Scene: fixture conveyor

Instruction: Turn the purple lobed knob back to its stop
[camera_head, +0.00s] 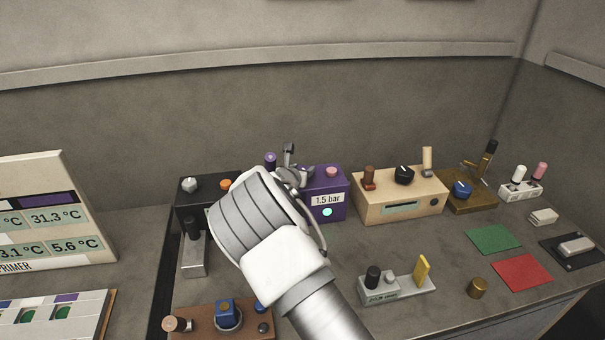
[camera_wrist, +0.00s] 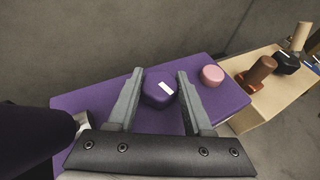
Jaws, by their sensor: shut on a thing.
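The purple lobed knob (camera_wrist: 159,89) stands on the purple box (camera_wrist: 87,103), with a white mark on its top face. In the wrist view my gripper (camera_wrist: 160,82) has one grey finger on each side of the knob, shut on it. In the head view the purple box (camera_head: 335,187) carries a "1.5 bar" label and a lit cyan dot. My gripper (camera_head: 287,165) reaches over its left part there, and my wrist and arm hide the knob.
A pink button (camera_wrist: 212,75) sits right of the knob on the same box. A beige box (camera_head: 372,206) with a black knob and brown lever stands to the right. A black box (camera_head: 184,208) stands left. Green (camera_head: 493,239) and red (camera_head: 522,274) mats lie front right.

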